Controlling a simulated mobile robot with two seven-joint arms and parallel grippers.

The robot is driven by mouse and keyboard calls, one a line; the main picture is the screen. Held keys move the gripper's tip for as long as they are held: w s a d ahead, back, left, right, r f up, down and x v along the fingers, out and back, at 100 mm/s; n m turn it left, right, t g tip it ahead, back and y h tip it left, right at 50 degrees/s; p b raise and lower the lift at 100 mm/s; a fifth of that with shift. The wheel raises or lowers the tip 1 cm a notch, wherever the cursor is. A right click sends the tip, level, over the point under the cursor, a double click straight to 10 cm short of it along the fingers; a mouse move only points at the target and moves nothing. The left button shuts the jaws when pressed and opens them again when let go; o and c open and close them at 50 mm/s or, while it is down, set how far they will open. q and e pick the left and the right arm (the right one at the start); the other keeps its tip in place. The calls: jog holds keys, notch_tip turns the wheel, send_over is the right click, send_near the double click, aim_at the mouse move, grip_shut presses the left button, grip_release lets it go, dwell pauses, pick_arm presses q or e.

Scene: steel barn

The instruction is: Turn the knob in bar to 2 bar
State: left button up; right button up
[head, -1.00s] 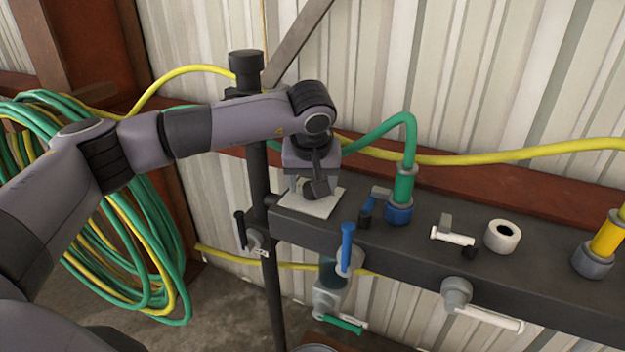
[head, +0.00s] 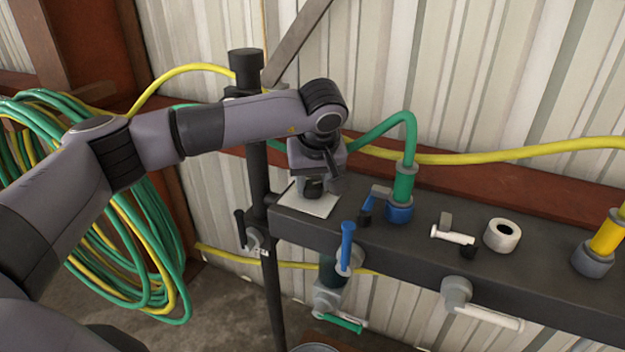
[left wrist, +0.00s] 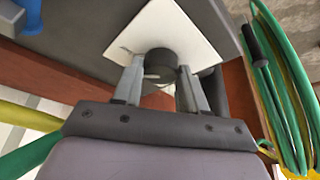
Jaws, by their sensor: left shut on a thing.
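The knob (left wrist: 161,64) is a dark round cap standing on a square white plate (head: 322,203) at the left end of the dark bench. The plate also shows in the left wrist view (left wrist: 190,30). My left gripper (left wrist: 160,80) is shut on the knob, one finger on each side, pointing down from above. In the head view the left gripper (head: 314,186) partly hides the knob and the plate. A small pale pointer shows beside the knob in the wrist view. Any scale markings on the plate are too small to read. My right gripper is not in view.
A blue-handled valve (head: 346,245) sits on the bench's front edge. A green hose fitting (head: 403,185) stands to the right of the plate. Coiled hoses (head: 115,215) hang at left.

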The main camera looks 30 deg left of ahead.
pick_arm(q)
jog(key=n, duration=0.2)
jog(key=n+y, duration=0.1)
jog(key=shift+w+d+r+n+g, duration=0.1)
jog(key=shift+w+r+n+g, duration=0.05)
jog(key=shift+n+g, duration=0.25)
jog(key=n+g, duration=0.1)
jog(key=n, duration=0.1)
jog(key=n+p, duration=0.1)
jog(key=n, duration=0.1)
jog(key=shift+w+n+g+y+p, duration=0.1)
jog(key=shift+n+g+y+p, duration=0.2)
jog(key=shift+g+y, duration=0.1)
jog(key=o, duration=1.1)
jog(key=shift+c, duration=0.2)
jog(key=v, duration=0.7)
jog(key=shift+b, duration=0.3)
